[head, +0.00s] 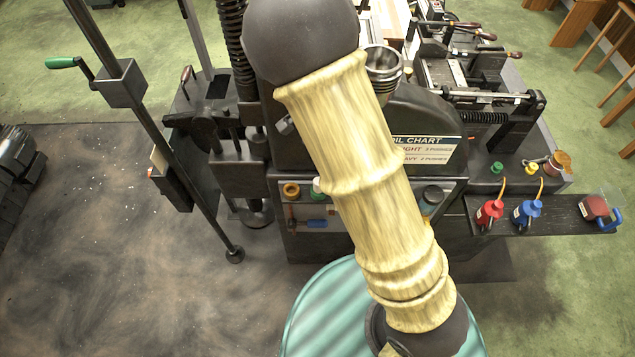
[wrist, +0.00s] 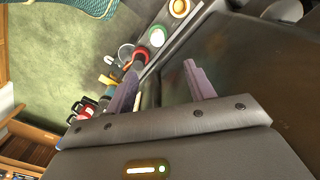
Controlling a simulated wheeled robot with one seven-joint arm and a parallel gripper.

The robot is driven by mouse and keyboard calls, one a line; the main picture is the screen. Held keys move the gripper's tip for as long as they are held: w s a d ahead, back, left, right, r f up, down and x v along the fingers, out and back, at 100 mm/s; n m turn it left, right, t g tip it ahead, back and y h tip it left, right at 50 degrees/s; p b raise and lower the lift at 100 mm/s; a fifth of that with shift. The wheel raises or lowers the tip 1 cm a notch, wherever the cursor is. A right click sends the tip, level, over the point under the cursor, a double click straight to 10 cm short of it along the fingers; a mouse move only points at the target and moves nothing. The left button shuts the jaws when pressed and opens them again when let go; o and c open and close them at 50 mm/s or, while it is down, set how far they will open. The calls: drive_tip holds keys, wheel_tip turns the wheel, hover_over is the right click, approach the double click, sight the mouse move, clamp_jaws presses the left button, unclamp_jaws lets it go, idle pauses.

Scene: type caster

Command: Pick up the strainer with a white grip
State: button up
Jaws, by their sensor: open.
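My gripper (wrist: 163,68) is open and empty in the wrist view, its two purple-grey fingers apart beside a dark panel. A small round grey-rimmed thing (wrist: 125,52), which may be the strainer, lies beyond the left fingertip, near a red ring-shaped part. It is too small to make out a white grip for certain. In the head view my pale, wood-patterned arm covers the middle of the machine, and my gripper does not show there. I cannot pick out the strainer with certainty in the head view.
The dark casting machine carries an oil chart sign (head: 428,150). A side shelf (head: 465,209) at right holds a red can (head: 489,213), a blue can (head: 527,212) and a dark red item (head: 594,207). A teal round top (head: 310,315) stands in front.

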drive_tip(key=shift+w+f, duration=0.1)
drive_tip(key=shift+w, duration=0.1)
wheel_tip(320, 180, down, 12)
drive_tip(key=shift+s+d+f+p, duration=0.1)
drive_tip(key=shift+p, duration=0.9)
drive_tip(key=shift+s+d+f+p, duration=0.1)
drive_tip(key=shift+f+p, duration=0.2)
drive_tip(key=shift+f, duration=0.55)
drive_tip(key=shift+s+a+f+p, duration=0.1)
drive_tip(key=shift+f+p, duration=0.15)
drive_tip(key=shift+f, duration=0.6)
drive_tip(key=shift+s+d+f+p, duration=0.1)
drive_tip(key=shift+f+p, duration=0.2)
drive_tip(key=shift+f, duration=0.55)
